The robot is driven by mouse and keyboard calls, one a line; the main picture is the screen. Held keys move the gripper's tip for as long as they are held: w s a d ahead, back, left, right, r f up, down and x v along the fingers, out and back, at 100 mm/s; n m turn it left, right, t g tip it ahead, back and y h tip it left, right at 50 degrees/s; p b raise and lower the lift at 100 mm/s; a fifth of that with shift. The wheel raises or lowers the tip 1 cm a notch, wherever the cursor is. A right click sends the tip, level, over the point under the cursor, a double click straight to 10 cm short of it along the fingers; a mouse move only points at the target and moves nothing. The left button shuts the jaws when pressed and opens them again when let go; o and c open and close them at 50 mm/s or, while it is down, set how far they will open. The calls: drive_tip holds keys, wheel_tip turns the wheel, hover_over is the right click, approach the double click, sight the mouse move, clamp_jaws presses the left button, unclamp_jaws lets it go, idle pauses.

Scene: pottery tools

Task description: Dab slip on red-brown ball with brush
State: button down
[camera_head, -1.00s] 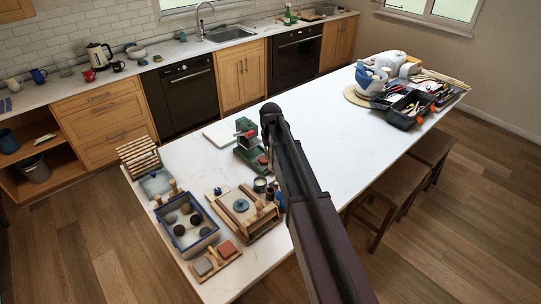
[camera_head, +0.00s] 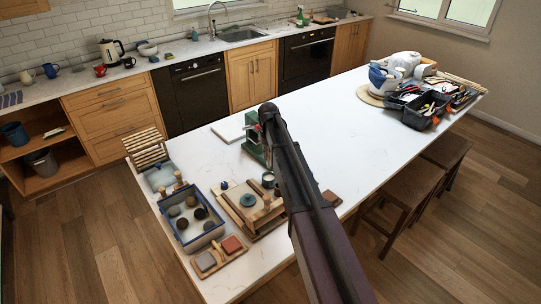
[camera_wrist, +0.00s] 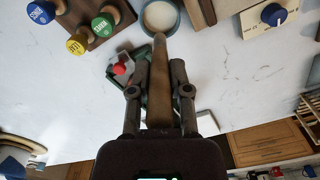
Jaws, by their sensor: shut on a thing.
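My gripper (camera_wrist: 159,75) is shut on a brush (camera_wrist: 158,90) with a long brown wooden handle. In the wrist view the brush's far end points up to the near rim of a round cup (camera_wrist: 160,15) of pale slip; contact cannot be told. The cup also shows in the head view (camera_head: 268,177), left of my arm. My gripper's fingers are hidden behind my arm there. A blue-rimmed tray (camera_head: 190,246) at the table's left end holds several grey, brown and dark balls. Which is red-brown is hard to tell at this size.
A wooden board (camera_head: 250,212) with a blue-green disc lies between tray and arm. A green tool (camera_head: 254,148) stands behind. The table's middle is clear.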

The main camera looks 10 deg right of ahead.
sight(269, 164)
drive_tip(key=shift+f, duration=0.1)
idle(0.3)
wheel_tip(269, 164, down, 8)
drive_tip(key=b, duration=0.7)
drive_tip(key=shift+r+b, duration=0.2)
drive_tip(key=shift+b, duration=0.15)
drive_tip(key=shift+r, duration=0.15)
idle(0.5)
wheel_tip(269, 164, up, 7)
drive_tip(key=p, duration=0.7)
drive_tip(key=shift+f, duration=0.25)
drive_tip(key=shift+f+b, duration=0.4)
drive_tip(key=shift+b, duration=0.15)
drive_tip(key=shift+s, duration=0.1)
